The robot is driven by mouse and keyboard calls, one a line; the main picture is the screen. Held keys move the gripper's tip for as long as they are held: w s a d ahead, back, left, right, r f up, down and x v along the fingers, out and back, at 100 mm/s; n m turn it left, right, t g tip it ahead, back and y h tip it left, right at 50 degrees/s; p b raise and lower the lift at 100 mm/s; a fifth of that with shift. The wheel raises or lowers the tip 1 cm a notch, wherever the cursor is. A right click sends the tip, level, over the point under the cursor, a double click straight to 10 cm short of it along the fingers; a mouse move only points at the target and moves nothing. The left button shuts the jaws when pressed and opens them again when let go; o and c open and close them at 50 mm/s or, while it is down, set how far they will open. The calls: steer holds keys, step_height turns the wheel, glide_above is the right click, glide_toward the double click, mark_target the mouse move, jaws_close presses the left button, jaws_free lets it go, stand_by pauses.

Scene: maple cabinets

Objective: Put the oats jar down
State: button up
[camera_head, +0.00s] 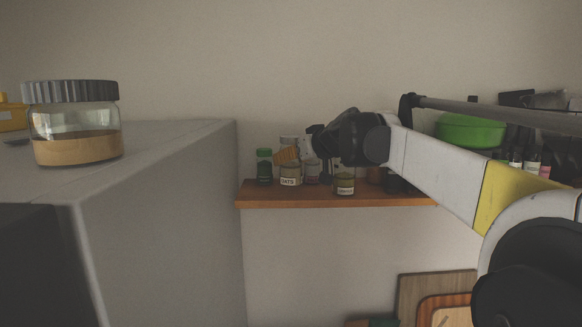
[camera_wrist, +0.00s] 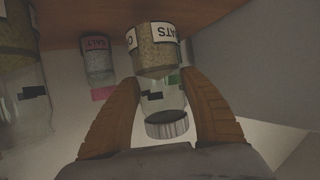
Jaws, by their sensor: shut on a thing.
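The oats jar (camera_head: 290,177) is a clear jar with pale grain and a white OATS label, at the wooden shelf (camera_head: 335,200) in the head view. In the wrist view, which is upside down, the jar (camera_wrist: 153,58) sits between my fingers with its grey lid (camera_wrist: 167,125) toward the palm. My gripper (camera_head: 286,156) has orange-brown fingers and is shut on the jar; its fingers (camera_wrist: 160,85) flank it in the wrist view. The jar's base is at or very close to the shelf top; I cannot tell whether they touch.
A green-lidded jar (camera_head: 264,167) stands left of the oats jar. A labelled jar (camera_head: 345,184) stands to the right, near the front edge. A salt jar (camera_wrist: 97,60) shows in the wrist view. A grey cabinet (camera_head: 170,200) with a large jar (camera_head: 75,145) fills the left.

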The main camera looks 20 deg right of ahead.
steer(key=shift+f, duration=1.2)
steer(key=shift+f, duration=0.1)
steer(key=o, duration=1.3)
